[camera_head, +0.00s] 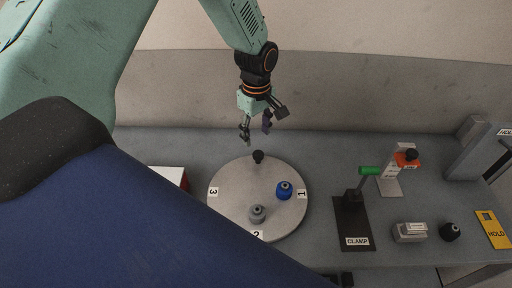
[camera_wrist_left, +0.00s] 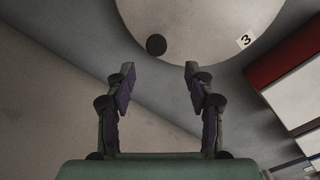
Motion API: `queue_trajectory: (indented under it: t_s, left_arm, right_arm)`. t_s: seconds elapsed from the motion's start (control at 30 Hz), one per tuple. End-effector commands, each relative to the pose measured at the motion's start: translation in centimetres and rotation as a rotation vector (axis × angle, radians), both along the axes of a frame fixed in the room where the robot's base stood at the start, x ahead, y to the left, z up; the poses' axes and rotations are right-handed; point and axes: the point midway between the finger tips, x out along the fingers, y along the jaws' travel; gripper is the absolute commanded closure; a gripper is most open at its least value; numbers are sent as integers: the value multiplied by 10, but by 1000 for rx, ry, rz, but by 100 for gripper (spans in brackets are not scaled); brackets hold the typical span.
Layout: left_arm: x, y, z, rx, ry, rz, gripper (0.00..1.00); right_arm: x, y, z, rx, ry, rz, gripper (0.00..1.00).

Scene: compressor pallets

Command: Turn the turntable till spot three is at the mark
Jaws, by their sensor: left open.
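The round grey turntable (camera_head: 235,180) lies on the bench. Label 3 (camera_head: 213,191) is at its left edge, label 2 (camera_head: 257,234) at the front edge and label 1 (camera_head: 302,194) at the right edge. A black knob (camera_head: 258,156) stands at its back edge. A blue part (camera_head: 284,190) sits near label 1 and a grey part (camera_head: 257,214) near label 2. My left gripper (camera_head: 257,130) is open and empty, behind and above the knob. In the left wrist view, the knob (camera_wrist_left: 156,45) shows just beyond the open fingertips (camera_wrist_left: 159,75). I cannot make out the mark.
A black clamp base (camera_head: 354,225) with a green handle stands right of the turntable. Farther right are a stand with an orange top (camera_head: 406,158), a grey block (camera_head: 410,232), a black part (camera_head: 450,232) and a yellow HOLD plate (camera_head: 492,229). A red-and-white box (camera_head: 174,177) is at left.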

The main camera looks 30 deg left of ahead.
Motion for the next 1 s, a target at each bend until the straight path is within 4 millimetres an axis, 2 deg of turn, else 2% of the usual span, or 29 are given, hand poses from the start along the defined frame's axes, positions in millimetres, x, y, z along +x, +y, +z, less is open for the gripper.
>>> queue_trajectory:
  t_s: [0.23,0.5,0.7,1.0]
  left_arm:
    - [0,-1,-9,1,-1,55,46]
    - [0,0,-51,2,0,53,46]
    - [3,1,-72,2,-3,52,46]
    - [3,1,-78,2,-4,52,46]
  right_arm:
    - [0,0,0,0,-1,0,60]
    - [0,0,1,0,-1,0,60]
    - [0,0,1,0,0,0,60]
    - [0,0,1,0,-1,0,60]
